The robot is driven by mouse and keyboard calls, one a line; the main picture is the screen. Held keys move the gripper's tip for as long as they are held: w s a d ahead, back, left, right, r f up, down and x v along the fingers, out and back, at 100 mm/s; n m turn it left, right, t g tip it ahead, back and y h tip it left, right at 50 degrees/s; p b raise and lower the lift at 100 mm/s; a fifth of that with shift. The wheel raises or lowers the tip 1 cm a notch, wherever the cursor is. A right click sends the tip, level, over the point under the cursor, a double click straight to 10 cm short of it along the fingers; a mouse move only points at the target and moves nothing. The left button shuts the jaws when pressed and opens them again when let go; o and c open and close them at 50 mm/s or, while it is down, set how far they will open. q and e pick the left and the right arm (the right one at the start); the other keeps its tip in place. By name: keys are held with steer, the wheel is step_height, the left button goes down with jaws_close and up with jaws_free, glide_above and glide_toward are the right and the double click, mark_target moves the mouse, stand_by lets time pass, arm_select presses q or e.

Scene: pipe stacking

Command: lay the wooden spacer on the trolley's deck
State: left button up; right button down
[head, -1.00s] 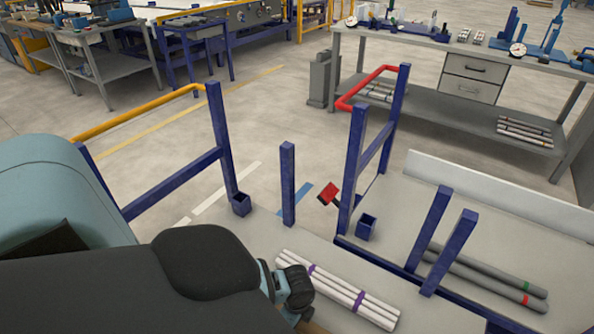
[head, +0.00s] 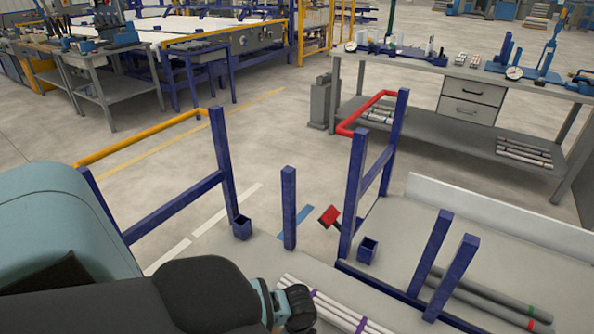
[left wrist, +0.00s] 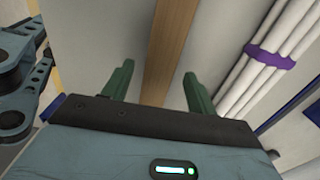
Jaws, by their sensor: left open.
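The wooden spacer (left wrist: 168,50) is a long brown strip in the left wrist view. It runs between the two green fingers of my left gripper (left wrist: 158,85), which is open with a gap on both sides of the strip. The grey deck (left wrist: 115,35) shows behind it; I cannot tell whether the spacer touches it. In the head view the trolley's deck (head: 260,262) is grey with blue posts, and my left arm hides its near part. The spacer and left fingers are hidden there. My right gripper is not in view.
White pipes (head: 330,310) with purple bands lie on the deck, right of the spacer in the left wrist view (left wrist: 262,75). Blue posts (head: 289,208) stand up from the deck. Dark grey pipes (head: 490,298) lie at the right. A grey workbench (head: 430,135) stands behind.

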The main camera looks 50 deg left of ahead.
arm_select(q)
step_height(320, 180, up, 10)
steer(key=p, duration=0.2)
steer(key=shift+f, duration=0.25)
steer(key=shift+s, duration=0.1)
steer(key=s+d+f+n+t+h, duration=0.2)
steer(key=s+d+f+n, duration=0.15)
steer(key=s+d, duration=0.4)
steer(key=s+d+f+n+t+h, duration=0.1)
steer(key=s+d+f+n+t, duration=0.3)
steer(key=s, duration=0.6)
steer(key=s+d+r+n, duration=0.1)
steer(key=s+r+n, duration=0.3)
steer(key=s, duration=0.3)
steer(key=shift+s+r+n+t+y, duration=0.35)
steer(key=shift+r+n+t+y, duration=0.05)
steer(key=shift+n, duration=0.25)
